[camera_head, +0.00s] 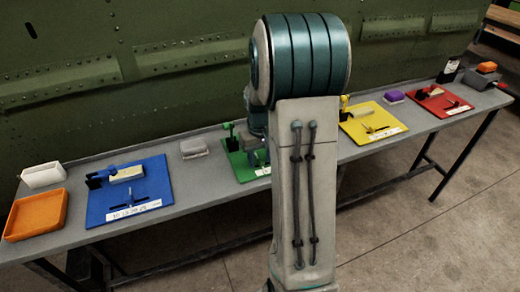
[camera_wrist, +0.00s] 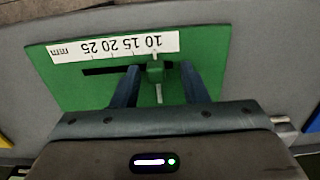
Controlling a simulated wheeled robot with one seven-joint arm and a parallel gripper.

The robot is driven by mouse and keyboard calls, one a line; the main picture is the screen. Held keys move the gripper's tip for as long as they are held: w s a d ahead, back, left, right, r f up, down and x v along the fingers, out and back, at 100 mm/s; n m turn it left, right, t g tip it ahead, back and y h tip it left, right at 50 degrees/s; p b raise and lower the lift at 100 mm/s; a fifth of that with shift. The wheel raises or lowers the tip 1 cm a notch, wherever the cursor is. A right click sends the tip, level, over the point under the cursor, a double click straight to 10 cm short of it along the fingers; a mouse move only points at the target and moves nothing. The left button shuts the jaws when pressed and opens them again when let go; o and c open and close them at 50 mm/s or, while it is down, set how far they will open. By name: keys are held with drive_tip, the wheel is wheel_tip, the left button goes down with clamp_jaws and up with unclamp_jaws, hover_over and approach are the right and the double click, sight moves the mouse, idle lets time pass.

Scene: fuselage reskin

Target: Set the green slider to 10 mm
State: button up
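The green board (camera_wrist: 75,85) lies on the bench in the wrist view, with a dark slot and a white scale strip (camera_wrist: 70,52) reading 10, 15, 20, 25 mm upside down. The green slider (camera_wrist: 155,73) sits at the slot's right part, close to the 10 label; its exact reading is too small to tell. My gripper (camera_wrist: 160,69) is open, one finger on each side of the slider, with visible gaps. In the head view the green board (camera_head: 238,163) is largely hidden behind my arm.
A blue board (camera_head: 100,205) lies left on the grey bench (camera_head: 205,200), a yellow board (camera_head: 352,127) and red board (camera_head: 430,108) right. An orange tray (camera_head: 36,213), white box (camera_head: 43,175) and grey block (camera_head: 193,148) stand among them. A green riveted wall (camera_head: 130,75) rises behind.

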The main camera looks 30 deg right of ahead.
sight(259, 160)
wheel_tip(259, 160, up, 14)
drive_tip(key=shift+f, duration=0.15)
drive_tip(key=shift+a, duration=0.15)
idle(0.5)
